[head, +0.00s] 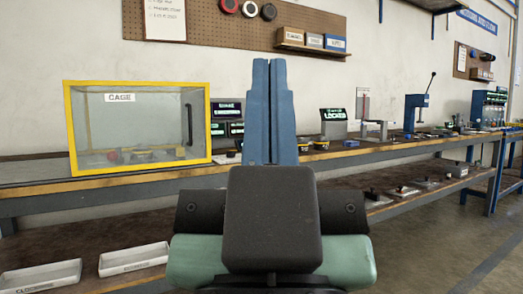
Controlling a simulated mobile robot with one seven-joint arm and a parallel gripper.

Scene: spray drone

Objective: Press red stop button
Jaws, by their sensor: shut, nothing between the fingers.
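My gripper (269,66) points away from the camera at the middle of the head view. Its two blue fingers are together, with nothing seen between them, in front of the back wall and bench. I cannot make out a red stop button for certain. A small reddish item (113,156) sits low inside the yellow-framed clear cage (68,130), left of my gripper; it is too small to identify. A small yellow and dark item (321,145) stands on the bench just right of my gripper. My gripper and arm hide part of the bench.
The long workbench (40,190) runs along the wall. A display reading LOCKED (334,123) and a blue press (414,110) stand to the right; small screens (227,120) stand beside the cage. White trays (135,259) lie at the lower left. Floor (450,250) is clear at right.

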